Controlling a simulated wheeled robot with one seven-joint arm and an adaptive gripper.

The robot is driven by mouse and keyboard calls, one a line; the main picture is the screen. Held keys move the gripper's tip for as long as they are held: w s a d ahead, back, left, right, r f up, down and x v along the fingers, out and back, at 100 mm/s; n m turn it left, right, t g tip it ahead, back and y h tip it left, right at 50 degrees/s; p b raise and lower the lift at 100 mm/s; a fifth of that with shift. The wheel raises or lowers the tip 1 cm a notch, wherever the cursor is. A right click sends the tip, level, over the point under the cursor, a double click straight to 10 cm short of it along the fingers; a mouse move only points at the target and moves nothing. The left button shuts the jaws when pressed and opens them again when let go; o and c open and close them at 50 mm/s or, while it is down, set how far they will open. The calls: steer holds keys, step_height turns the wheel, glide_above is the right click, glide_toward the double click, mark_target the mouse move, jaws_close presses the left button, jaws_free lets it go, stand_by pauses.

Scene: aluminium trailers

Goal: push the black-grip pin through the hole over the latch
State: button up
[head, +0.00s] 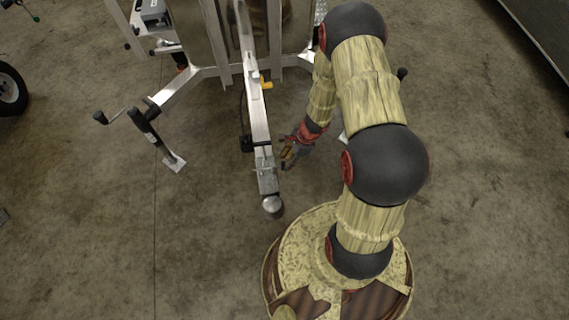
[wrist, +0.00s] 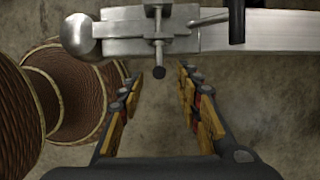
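The trailer coupler (wrist: 130,30) lies across the top of the wrist view, its rounded nose to the left. A metal latch piece (wrist: 158,35) sits across it. A thin pin or rod there ends in a small black knob (wrist: 158,72), apparently the black grip. I cannot tell whether it passes through the hole. My gripper (wrist: 157,80) is open, its fingers either side of the knob's line, and nothing is clearly held. In the head view my gripper (head: 288,158) is just right of the coupler (head: 267,180); the pin is too small to make out.
A thin metal lever (wrist: 209,19) and a black upright part (wrist: 237,20) stand along the tongue. A brown ribbed round body fills the wrist view's left side.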

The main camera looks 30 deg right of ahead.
steer(key=v, duration=0.8)
stand_by(0.4)
steer(key=s+a+r+n+t+h, duration=0.1)
steer(key=s+r+n, duration=0.3)
steer(key=r, duration=1.1)
steer(key=s+a+r+n+t+h+p, duration=0.1)
steer(key=s+a+r+n, duration=0.3)
steer(key=r+n, duration=0.6)
steer(key=s+a+r+n+t+h+p, duration=0.1)
steer(key=s+r+n, duration=0.4)
steer(key=r, duration=1.5)
steer(key=shift+s+a+n+t+h, duration=0.2)
steer(key=shift+a+n+t+h, duration=0.2)
steer(key=shift+a+n+t, duration=0.55)
steer(key=shift+d+g, duration=0.1)
steer(key=shift+g, duration=0.15)
